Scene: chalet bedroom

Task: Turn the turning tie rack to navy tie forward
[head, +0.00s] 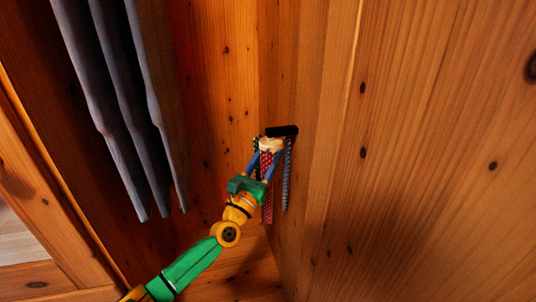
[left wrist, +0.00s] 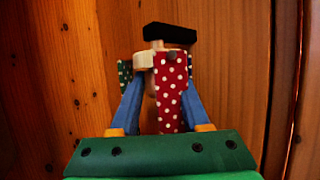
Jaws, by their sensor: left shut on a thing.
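The turning tie rack (head: 271,145) is mounted on the wood wall, with a pale wooden hub and a black bar above it. A red tie with white dots (head: 267,205) hangs at its front. A bluish patterned tie (head: 287,180) hangs on the right; I cannot tell if it is the navy one. A dark green dotted tie (left wrist: 125,76) is on the left in the left wrist view. My left gripper (head: 269,156) is shut on the tie rack, its blue fingers on either side of the hub. My right gripper is not in view.
Several grey-blue hanging garments (head: 120,110) are to the left of my left arm. A broad wood panel (head: 430,150) stands close on the right. A wooden frame edge (head: 50,190) is at the lower left.

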